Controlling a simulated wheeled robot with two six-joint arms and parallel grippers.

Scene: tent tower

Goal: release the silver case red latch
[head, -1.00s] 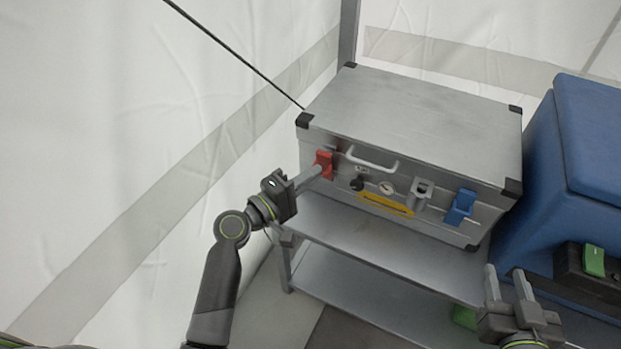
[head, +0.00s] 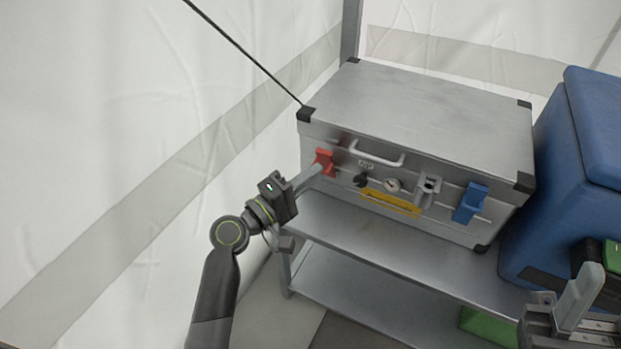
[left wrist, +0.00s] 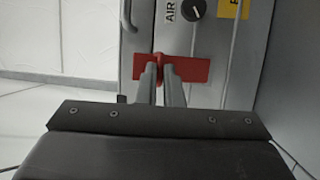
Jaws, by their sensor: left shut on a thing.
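The silver case (head: 420,110) stands closed on a metal shelf, with black corners. Its red latch (head: 323,158) is on the left part of the front face. My left gripper (head: 318,170) reaches in from the left, its fingers shut on the red latch. In the left wrist view the two fingers (left wrist: 162,82) pinch the middle of the red latch (left wrist: 195,70), whose ends show on both sides. A blue latch (head: 470,203) is on the right of the front. My right gripper (head: 580,305) is at the lower right edge, partly cut off; its jaw gap is unclear.
The metal shelf (head: 350,233) has a lower level with a green thing (head: 488,327) on it. A blue cooler box (head: 590,150) stands right of the case. White tent walls (head: 120,110) rise at the left and behind. A dark pole slants down to the case's left corner.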

